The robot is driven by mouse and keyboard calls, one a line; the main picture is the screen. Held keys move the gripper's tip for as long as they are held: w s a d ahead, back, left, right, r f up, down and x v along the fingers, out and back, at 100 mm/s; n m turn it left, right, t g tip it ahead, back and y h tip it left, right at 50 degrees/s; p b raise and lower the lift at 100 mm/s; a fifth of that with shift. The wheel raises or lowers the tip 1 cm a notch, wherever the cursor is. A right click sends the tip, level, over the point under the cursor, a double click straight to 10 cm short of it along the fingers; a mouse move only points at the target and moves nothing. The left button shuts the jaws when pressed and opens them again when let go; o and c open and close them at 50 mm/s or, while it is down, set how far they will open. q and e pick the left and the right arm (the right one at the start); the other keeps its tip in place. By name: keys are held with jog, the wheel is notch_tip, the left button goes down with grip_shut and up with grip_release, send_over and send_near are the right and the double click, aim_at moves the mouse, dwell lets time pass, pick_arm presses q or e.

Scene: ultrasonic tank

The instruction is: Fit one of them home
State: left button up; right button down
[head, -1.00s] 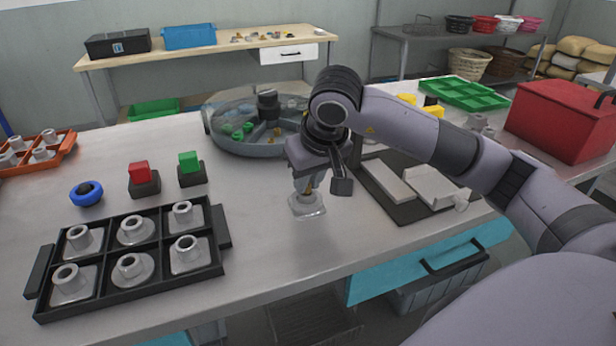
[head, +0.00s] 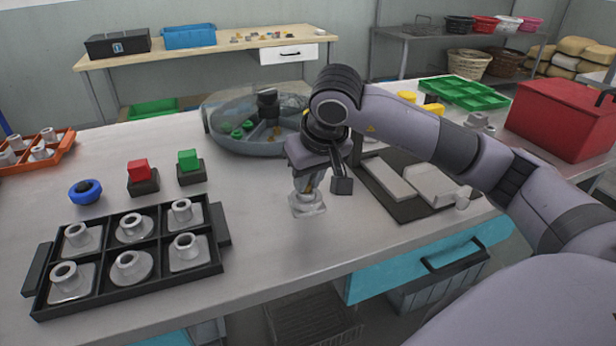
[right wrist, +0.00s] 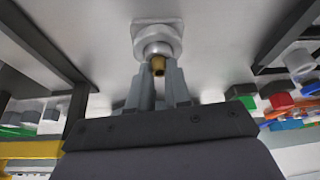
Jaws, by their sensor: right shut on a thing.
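My right gripper (head: 310,184) points down over the front middle of the bench, shut on a small brass-coloured fitting (right wrist: 158,66). Directly below it is a grey metal socket with a square flange (head: 308,207), which also shows in the right wrist view (right wrist: 157,38). The fitting's end is at the socket's mouth; I cannot tell how deep it sits. My left gripper is not in view.
A round clear-covered tank (head: 225,140) with green and yellow pieces stands behind the gripper. A red button (head: 138,170), a green button (head: 188,160) and a blue ring (head: 85,192) stand behind the tray. A dark mat (head: 397,208) with pale blocks lies right. Bench between tray and gripper is clear.

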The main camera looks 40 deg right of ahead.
jog(key=shift+s+f, duration=0.1)
jog(key=shift+f, duration=0.15)
jog(key=c, duration=1)
grip_release()
jog(key=v, duration=0.7)
jog(key=shift+r, duration=0.35)
jog(key=shift+a, duration=0.1)
